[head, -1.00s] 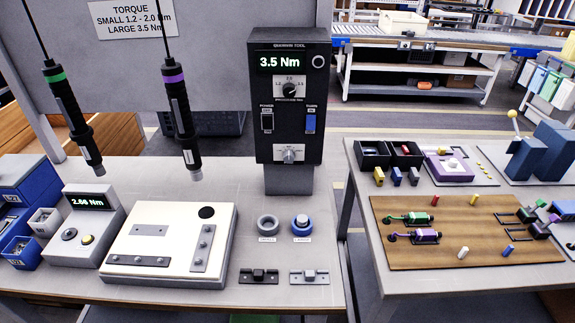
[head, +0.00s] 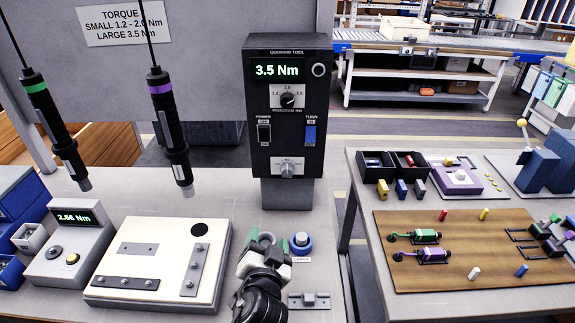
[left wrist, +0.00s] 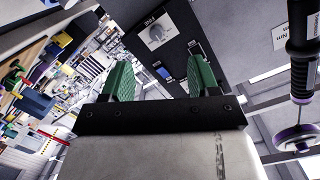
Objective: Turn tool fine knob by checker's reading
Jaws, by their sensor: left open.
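The dark tool tower (head: 318,150) stands at the back middle of the bench and reads "3.5 Nm". It has a dial (head: 288,99) and a lower knob (head: 288,168) with a pale bar handle. The checker (head: 70,240) at left reads about "2.66 Nm"; the digits are small. My left gripper (head: 266,240) is open, low in front of the tower and apart from it. In the left wrist view its green fingers (left wrist: 160,70) are spread and empty, with the tower face (left wrist: 150,40) beyond. My right gripper is out of view.
Two hanging screwdrivers, green-banded (head: 55,130) and purple-banded (head: 170,130), hang at left above the bench. A white board with plates (head: 215,235) lies left of my gripper. A blue-ringed socket (head: 301,243) stands close to its right. The second table (head: 365,275) is at right.

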